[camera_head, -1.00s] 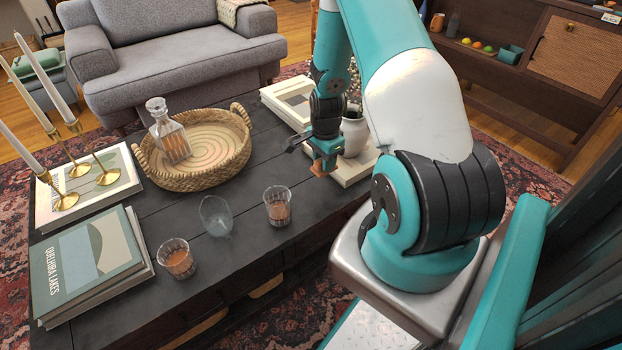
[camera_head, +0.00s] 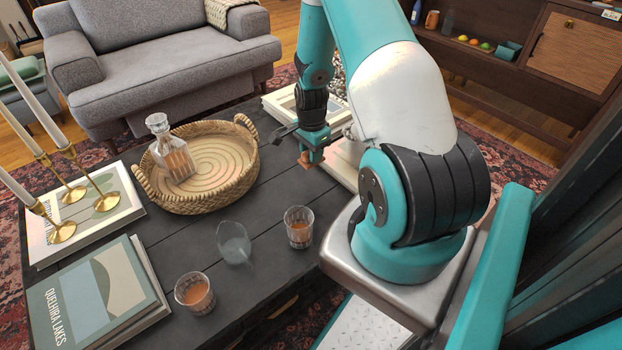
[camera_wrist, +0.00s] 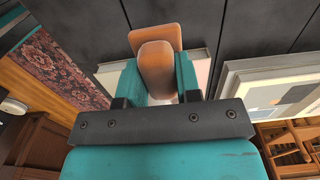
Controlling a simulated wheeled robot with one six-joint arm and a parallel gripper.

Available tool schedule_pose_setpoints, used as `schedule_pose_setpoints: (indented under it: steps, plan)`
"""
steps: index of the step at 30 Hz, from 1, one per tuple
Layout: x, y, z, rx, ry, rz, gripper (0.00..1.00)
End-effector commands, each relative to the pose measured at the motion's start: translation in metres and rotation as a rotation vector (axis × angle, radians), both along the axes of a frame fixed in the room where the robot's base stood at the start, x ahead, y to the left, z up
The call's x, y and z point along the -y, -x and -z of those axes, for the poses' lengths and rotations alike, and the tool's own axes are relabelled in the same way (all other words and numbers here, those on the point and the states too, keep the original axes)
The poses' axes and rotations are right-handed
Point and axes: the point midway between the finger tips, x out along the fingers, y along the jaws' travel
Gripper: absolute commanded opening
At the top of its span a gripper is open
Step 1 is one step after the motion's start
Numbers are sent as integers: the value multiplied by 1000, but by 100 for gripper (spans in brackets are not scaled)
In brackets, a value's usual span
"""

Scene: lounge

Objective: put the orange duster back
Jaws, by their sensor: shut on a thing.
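My gripper (camera_head: 312,146) hangs over the right part of the dark coffee table (camera_head: 268,190), in front of the pale books. It is shut on the orange duster (camera_head: 308,161), whose small orange-brown end shows below the fingers. In the wrist view the duster (camera_wrist: 157,62) sits between the two teal fingers, a rounded grip with a flatter, wider part beyond it. The duster is held above the table, and I cannot tell its exact height. No clear resting place for it stands out in view.
A woven tray (camera_head: 248,165) holds a glass decanter (camera_head: 172,150). Books (camera_head: 95,290) and candlesticks (camera_head: 105,190) are left. A sofa (camera_head: 165,60) and shelf unit (camera_head: 500,75) stand behind.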

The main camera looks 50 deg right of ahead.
Motion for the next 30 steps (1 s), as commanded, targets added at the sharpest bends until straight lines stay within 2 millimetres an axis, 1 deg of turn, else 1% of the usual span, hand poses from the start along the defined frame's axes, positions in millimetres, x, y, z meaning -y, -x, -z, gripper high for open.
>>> schedule_pose_setpoints:
  steps: [1,3,6,11,13,18,21,26,30]
  plan:
    - [-1,1,17,-3,-3,0,9]
    - [0,1,31,-2,-1,1,9]
    - [1,1,45,-1,-1,2,9]
    - [2,1,55,0,0,3,9]
    - [2,1,62,-1,0,3,9]
    - [2,2,90,-1,0,4,9]
    - [2,2,95,0,0,4,9]
    - [2,2,94,0,0,4,9]
    - [2,2,98,0,0,4,9]
